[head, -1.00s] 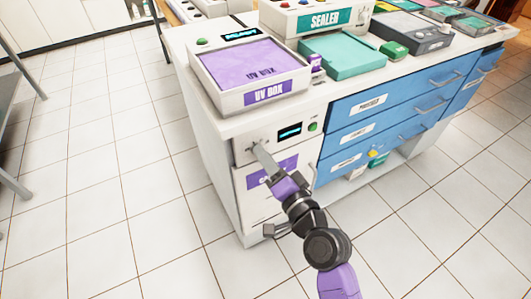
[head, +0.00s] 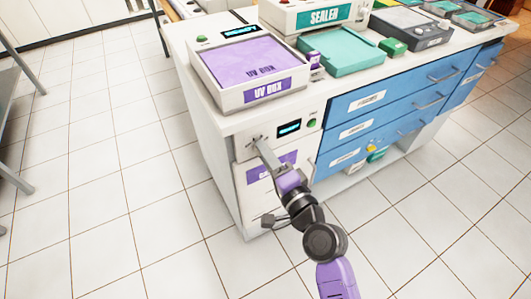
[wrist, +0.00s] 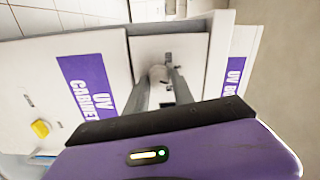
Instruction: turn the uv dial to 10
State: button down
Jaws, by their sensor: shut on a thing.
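The uv dial (wrist: 158,76) is a small pale knob on the front panel of the UV cabinet (wrist: 58,90). In the wrist view it sits between the two fingertips of my gripper (wrist: 161,78), which is shut on it. In the head view my gripper (head: 260,146) reaches the upper left of the cabinet front, and its fingers mostly hide the dial. The dial's marks and setting are too small to read. A small lit display (head: 289,128) is to the right of the dial, its text unreadable.
A green button (head: 311,123) is beside the display. The UV box (head: 254,98) stands on the counter above, with a sealer (head: 322,20) and teal tray (head: 343,57) to its right. Blue drawers (head: 360,128) with handles are on the right. Tiled floor (head: 110,180) at left is clear.

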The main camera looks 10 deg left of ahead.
jog(key=shift+f, duration=0.1)
jog(key=c, duration=1.1)
grip_release()
jog(key=v, duration=0.7)
jog(key=shift+s+d+b, duration=0.25)
jog(key=shift+s+b, duration=0.05)
jog(key=shift+s, duration=0.05)
